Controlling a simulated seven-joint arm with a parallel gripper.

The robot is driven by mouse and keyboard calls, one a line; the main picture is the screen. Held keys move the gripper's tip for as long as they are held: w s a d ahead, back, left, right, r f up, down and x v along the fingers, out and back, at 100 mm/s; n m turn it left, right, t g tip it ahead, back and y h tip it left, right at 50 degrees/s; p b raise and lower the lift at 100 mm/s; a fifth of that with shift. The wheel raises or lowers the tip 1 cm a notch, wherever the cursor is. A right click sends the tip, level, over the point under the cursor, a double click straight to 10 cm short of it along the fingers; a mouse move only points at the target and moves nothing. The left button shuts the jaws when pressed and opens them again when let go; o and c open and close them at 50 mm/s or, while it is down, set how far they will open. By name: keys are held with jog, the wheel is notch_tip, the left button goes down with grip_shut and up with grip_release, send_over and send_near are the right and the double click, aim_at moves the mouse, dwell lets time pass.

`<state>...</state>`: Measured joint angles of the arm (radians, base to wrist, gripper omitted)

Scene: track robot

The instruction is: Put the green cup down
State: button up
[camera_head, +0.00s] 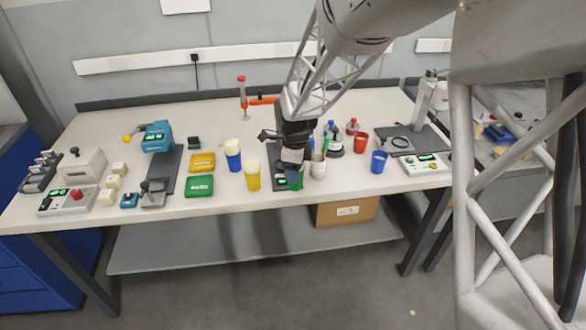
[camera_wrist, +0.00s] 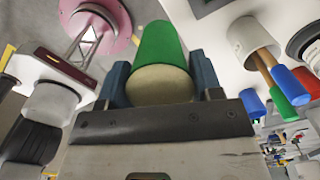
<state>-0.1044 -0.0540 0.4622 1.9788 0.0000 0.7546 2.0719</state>
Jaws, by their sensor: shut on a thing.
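A green cup (camera_wrist: 158,50) sits between the two fingers of my gripper (camera_wrist: 160,82) in the wrist view, which are shut on it. Its pale round end faces the wrist camera. In the head view my gripper (camera_head: 294,165) is low over the front part of the bench, and the green cup (camera_head: 295,182) shows partly below it, mostly hidden by the gripper. I cannot tell whether the cup touches the surface under it.
A white cup (camera_head: 318,168) with pens stands close to the right of my gripper. A yellow cup (camera_head: 252,178) and a blue cup (camera_head: 233,160) stand to the left. A red cup (camera_head: 361,142) and another blue cup (camera_head: 379,162) stand further right. Bare bench (camera_head: 220,210) lies along the front left.

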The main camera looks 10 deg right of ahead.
jog(key=s+a+n, duration=0.2)
jog(key=a+n, duration=0.2)
jog(key=a, duration=0.7)
jog(key=s+a+n, duration=0.2)
jog(key=a+n, duration=0.3)
jog(key=a, duration=0.7)
jog(key=shift+s+a+f, duration=0.15)
jog(key=shift+s+a, duration=0.05)
jog(key=shift+w, duration=0.1)
jog(key=w+a, duration=0.3)
jog(key=w, duration=0.4)
jog(key=w+a+f, duration=0.1)
jog(key=w+a, duration=0.3)
jog(key=w, duration=0.3)
jog(key=shift+f, duration=0.25)
jog(key=shift+f, duration=1.75)
jog(key=shift+f, duration=0.1)
